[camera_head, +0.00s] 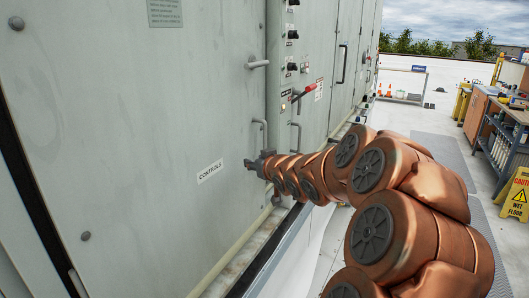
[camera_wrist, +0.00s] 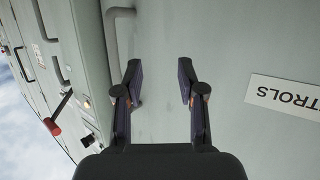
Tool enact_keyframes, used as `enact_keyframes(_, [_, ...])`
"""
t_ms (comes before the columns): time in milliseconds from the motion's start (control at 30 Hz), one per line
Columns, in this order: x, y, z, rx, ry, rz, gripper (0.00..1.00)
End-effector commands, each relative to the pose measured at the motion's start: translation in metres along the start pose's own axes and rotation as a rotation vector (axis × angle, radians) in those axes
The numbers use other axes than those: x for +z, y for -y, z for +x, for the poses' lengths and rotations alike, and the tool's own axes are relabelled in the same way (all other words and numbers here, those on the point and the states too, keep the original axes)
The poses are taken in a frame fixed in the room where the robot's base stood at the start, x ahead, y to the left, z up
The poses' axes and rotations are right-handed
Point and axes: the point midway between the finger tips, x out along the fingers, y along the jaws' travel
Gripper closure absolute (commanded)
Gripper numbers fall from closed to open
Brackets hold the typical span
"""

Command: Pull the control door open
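The control door (camera_head: 150,120) is a large grey-green panel filling the left of the head view, with a white "CONTROLS" label (camera_head: 210,172). A grey bar handle (camera_head: 264,128) stands near the door's right edge; a grey handle also shows in the wrist view (camera_wrist: 111,32), running down towards one fingertip. My gripper (camera_head: 249,164) is close to the door, right of the label and just below the handle. In the wrist view my gripper (camera_wrist: 158,82) is open, with nothing between its fingers.
A red-knobbed lever (camera_head: 305,92) and black knobs sit on the neighbouring panel. A workbench (camera_head: 500,125) and a yellow wet-floor sign (camera_head: 517,195) stand at the right. A dark strip (camera_head: 38,210) lines the door's left side.

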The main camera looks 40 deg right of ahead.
Motion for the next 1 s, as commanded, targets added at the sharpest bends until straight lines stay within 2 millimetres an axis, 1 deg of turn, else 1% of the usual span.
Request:
enact_keyframes(33, [0.002, -0.02, 0.004, 0.004, -0.059, 0.013, 0.61])
enact_keyframes(100, [-0.005, -0.038, 0.003, -0.003, -0.137, 0.02, 0.61])
enact_keyframes(200, [-0.014, -0.056, -0.001, -0.013, -0.221, 0.024, 0.61])
enact_keyframes(300, [-0.018, -0.066, -0.005, -0.023, -0.27, 0.027, 0.61])
enact_keyframes(433, [-0.021, -0.07, -0.004, -0.029, -0.294, 0.029, 0.61])
enact_keyframes(533, [-0.024, -0.069, 0.003, -0.031, -0.294, 0.027, 0.61])
enact_keyframes(800, [-0.036, -0.068, 0.037, -0.031, -0.293, 0.026, 0.61])
enact_keyframes(1000, [-0.042, -0.068, 0.057, -0.03, -0.294, 0.027, 0.61])
